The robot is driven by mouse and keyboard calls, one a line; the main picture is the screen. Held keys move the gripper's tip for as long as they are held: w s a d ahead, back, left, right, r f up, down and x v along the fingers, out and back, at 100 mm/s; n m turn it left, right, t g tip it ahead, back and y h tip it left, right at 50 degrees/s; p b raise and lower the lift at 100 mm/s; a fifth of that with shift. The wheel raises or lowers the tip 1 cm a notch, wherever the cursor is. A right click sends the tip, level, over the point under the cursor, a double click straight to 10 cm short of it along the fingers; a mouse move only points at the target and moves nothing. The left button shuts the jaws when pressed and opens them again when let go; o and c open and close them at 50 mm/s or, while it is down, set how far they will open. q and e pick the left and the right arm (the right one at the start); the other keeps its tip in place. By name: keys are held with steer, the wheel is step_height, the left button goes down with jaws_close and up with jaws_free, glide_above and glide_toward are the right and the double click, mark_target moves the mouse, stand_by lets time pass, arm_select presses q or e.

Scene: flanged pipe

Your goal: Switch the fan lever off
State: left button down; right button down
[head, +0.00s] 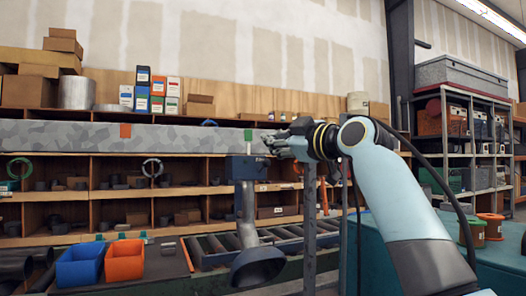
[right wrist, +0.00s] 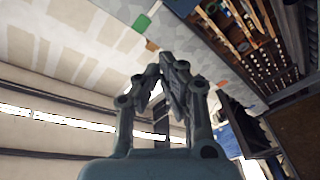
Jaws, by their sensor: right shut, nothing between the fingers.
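My right gripper (head: 272,143) reaches in from the right, just right of a small green tag (head: 248,135) and above a dark blue box (head: 240,170). In the right wrist view its fingers (right wrist: 168,62) meet at the tips, shut and empty. A pipe with a wide dark hood (head: 258,267) hangs below the box. An orange tag (head: 125,130) sits farther left on the long grey duct (head: 60,134). I cannot clearly make out the fan lever; a small blue piece (head: 208,123) shows on the duct's top edge. Whether the gripper touches anything is unclear. My left gripper is out of view.
Wooden shelves with pipe parts fill the back. A blue bin (head: 80,268) and an orange bin (head: 125,262) stand at the lower left. A roller conveyor (head: 215,245) runs behind the hood. A teal surface (head: 492,262) and a metal rack (head: 478,140) are on the right.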

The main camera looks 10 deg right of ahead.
steer(key=p, duration=0.2)
glide_above(263, 167)
steer(key=s+a, duration=0.4)
steer(key=d, duration=0.1)
steer(key=d+f+p, duration=0.1)
steer(key=d+f, duration=0.1)
steer(key=shift+w+d+f, duration=0.1)
steer(key=shift+w, duration=0.15)
